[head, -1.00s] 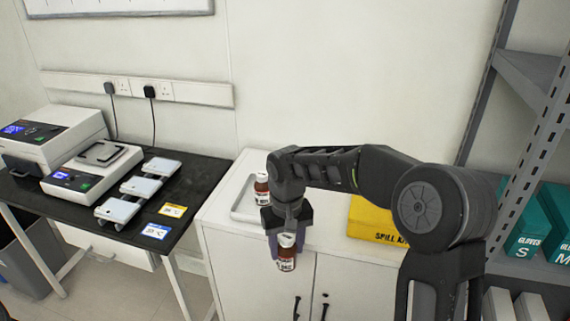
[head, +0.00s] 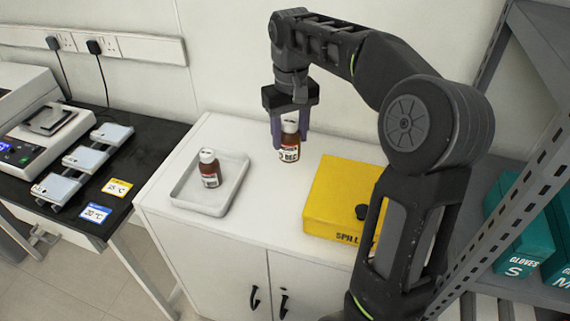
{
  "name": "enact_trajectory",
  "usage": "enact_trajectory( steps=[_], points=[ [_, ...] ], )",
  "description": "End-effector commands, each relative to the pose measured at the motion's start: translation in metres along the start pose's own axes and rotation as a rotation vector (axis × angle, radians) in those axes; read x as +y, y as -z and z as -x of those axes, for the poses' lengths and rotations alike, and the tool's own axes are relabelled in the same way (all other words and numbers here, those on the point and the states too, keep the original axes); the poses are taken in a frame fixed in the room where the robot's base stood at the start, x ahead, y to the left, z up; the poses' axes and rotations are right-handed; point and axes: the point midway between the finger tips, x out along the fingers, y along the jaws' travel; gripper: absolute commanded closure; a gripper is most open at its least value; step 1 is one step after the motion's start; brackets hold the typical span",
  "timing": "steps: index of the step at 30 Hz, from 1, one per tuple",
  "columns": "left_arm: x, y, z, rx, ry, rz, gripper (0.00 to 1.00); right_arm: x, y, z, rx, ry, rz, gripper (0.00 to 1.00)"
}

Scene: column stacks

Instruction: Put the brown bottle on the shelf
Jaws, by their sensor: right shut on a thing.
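My right gripper (head: 290,122) points down and is shut on a brown bottle (head: 290,150) with a white cap and a white label. The held bottle is upright over the white cabinet top; I cannot tell whether its base touches it. A second brown bottle (head: 210,170) with a white cap stands in a white tray (head: 183,200) to the left. The grey metal shelf (head: 545,40) stands at the right edge, partly hidden by my right arm. My left gripper is not in view.
A yellow spill kit box (head: 335,200) sits on the white cabinet (head: 240,235), right of the held bottle. Teal glove boxes (head: 520,240) stand on a lower shelf board. A black bench (head: 150,140) with scales is at the left.

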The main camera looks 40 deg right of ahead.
Motion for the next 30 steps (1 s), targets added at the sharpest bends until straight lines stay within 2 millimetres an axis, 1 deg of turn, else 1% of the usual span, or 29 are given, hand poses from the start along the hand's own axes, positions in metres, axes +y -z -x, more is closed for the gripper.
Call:
enact_trajectory(
  steps=[3, 14, 17, 24, 27, 30],
  points=[
    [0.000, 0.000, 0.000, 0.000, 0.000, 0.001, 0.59, 0.000, -0.005, 0.000, 0.000, 0.000, 0.031, 1.00],
    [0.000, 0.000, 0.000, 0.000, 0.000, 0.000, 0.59, -0.001, -0.005, -0.002, -0.001, 0.000, 0.038, 1.00],
    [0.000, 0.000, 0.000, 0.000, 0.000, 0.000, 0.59, -0.001, -0.005, -0.012, -0.003, 0.000, 0.038, 1.00],
    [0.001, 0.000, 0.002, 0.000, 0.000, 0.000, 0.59, -0.001, -0.006, -0.053, -0.004, 0.001, 0.037, 1.00],
    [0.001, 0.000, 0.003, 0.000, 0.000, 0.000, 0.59, -0.001, -0.005, -0.062, -0.001, 0.000, 0.037, 1.00],
    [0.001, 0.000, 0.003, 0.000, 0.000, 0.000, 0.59, -0.001, -0.005, -0.063, 0.000, 0.000, 0.037, 1.00]
  ],
)
